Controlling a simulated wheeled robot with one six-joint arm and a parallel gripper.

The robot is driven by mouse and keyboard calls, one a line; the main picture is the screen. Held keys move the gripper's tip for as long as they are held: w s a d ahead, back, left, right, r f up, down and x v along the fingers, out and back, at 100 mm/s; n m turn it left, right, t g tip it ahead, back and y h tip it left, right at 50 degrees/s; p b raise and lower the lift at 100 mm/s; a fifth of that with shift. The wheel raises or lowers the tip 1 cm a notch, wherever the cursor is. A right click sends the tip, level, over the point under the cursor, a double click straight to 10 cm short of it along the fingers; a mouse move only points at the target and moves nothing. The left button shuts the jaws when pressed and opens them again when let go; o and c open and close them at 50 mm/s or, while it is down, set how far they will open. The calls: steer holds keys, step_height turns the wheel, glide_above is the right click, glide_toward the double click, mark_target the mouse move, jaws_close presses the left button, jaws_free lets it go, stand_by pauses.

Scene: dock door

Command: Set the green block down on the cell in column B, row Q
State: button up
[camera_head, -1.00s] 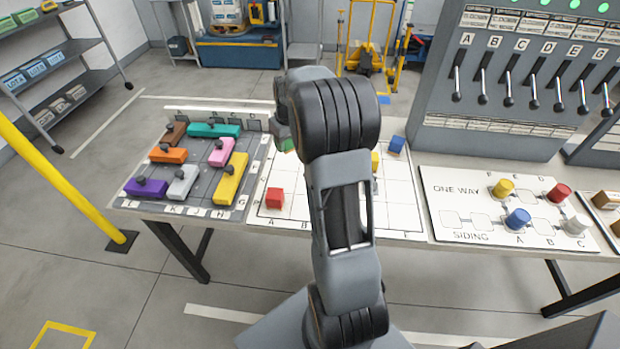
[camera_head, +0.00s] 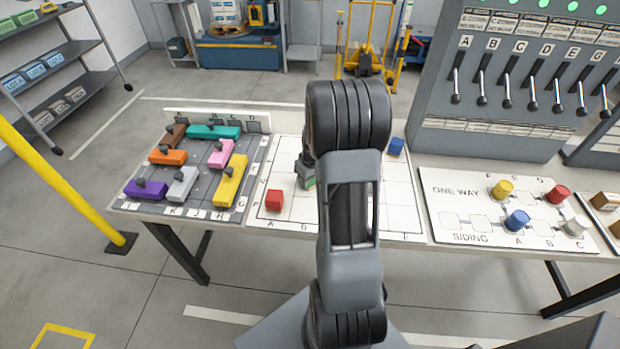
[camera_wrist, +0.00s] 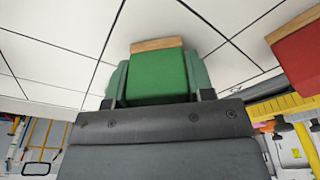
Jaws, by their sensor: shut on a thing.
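My gripper (camera_head: 306,168) is shut on the green block (camera_head: 309,183), which shows as a small green patch in the head view. In the wrist view the green block (camera_wrist: 159,77) sits between the two fingers (camera_wrist: 158,84), with a tan edge at its far end. The block is over the white grid board (camera_head: 400,212), behind and right of the red block (camera_head: 274,200). I cannot tell whether it touches the board. Letters A and B show at the board's front left. My arm hides the middle of the board and some labels.
The red block also shows in the wrist view (camera_wrist: 300,52). A blue block (camera_head: 396,146) stands at the board's back right. A grey tray (camera_head: 213,187) with several coloured blocks lies left. A track panel (camera_head: 460,200) with coloured pegs lies right, below a lever cabinet (camera_head: 500,125).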

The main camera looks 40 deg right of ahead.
steer(key=shift+f, duration=0.1)
steer(key=shift+f, duration=0.15)
steer(key=o, duration=1)
steer(key=r, duration=0.4)
steer(key=s+r, duration=0.1)
steer(key=r, duration=0.6)
steer(key=shift+s+r, duration=0.3)
steer(key=shift+s, duration=0.05)
steer(key=s+a+r, duration=0.1)
steer(key=s+a, duration=0.2)
steer(key=a, duration=0.4)
steer(key=s+a+r+t, duration=0.1)
steer(key=s+a+r, duration=0.1)
steer(key=s+a, duration=0.2)
steer(key=s+a+r, duration=0.2)
steer(key=s+a, duration=0.2)
steer(key=a, duration=0.6)
steer(key=shift+t, duration=0.3)
